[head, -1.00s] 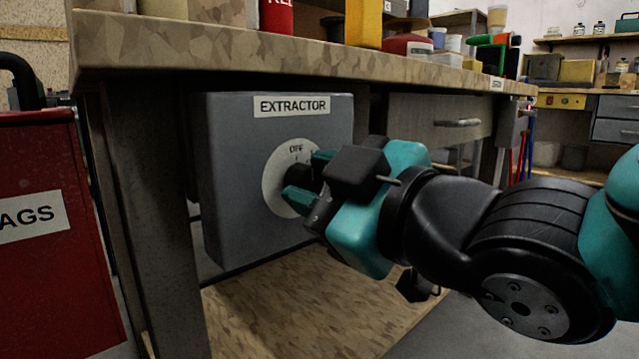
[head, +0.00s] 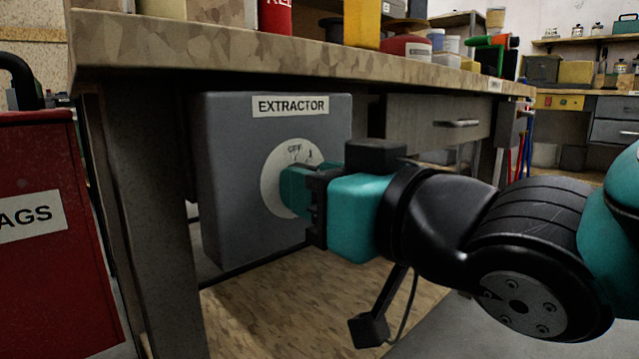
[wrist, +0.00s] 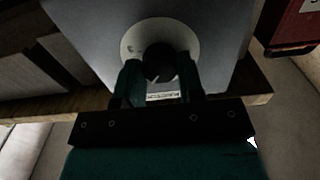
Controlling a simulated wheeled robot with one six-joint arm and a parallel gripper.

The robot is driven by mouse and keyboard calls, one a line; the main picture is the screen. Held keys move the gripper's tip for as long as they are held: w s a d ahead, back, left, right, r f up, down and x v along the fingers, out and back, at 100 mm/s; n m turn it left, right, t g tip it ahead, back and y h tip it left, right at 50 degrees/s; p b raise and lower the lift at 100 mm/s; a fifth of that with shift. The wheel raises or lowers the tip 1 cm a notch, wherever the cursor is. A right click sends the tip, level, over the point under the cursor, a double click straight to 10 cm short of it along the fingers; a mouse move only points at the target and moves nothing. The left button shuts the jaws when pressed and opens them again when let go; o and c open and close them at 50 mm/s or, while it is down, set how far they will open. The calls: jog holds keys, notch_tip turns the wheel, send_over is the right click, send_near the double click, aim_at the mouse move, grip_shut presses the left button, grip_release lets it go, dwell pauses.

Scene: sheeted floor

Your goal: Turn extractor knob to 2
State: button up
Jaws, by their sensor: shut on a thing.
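The grey extractor box (head: 235,170) hangs under the bench top with an EXTRACTOR label (head: 291,105) on its face. A pale round dial plate (head: 272,178) on it shows OFF at the top and a mark to the right; other marks are hidden by my gripper. My gripper (head: 294,190) is at the dial with its fingers shut on the knob. In the wrist view the dark round knob (wrist: 159,62) sits between the two teal fingers, with a light pointer line on it. I cannot tell which number it points to.
A red cabinet (head: 50,270) with a lettered label stands at the left. The bench leg (head: 150,220) is close left of the box. The bench top (head: 230,55) with several containers runs above my arm. The floor below is clear.

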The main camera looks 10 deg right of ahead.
jog(key=shift+w+r+m, duration=0.1)
jog(key=shift+r+m, duration=0.05)
jog(key=shift+m, duration=4.05)
jog(key=o, duration=0.9)
jog(key=shift+d, duration=0.1)
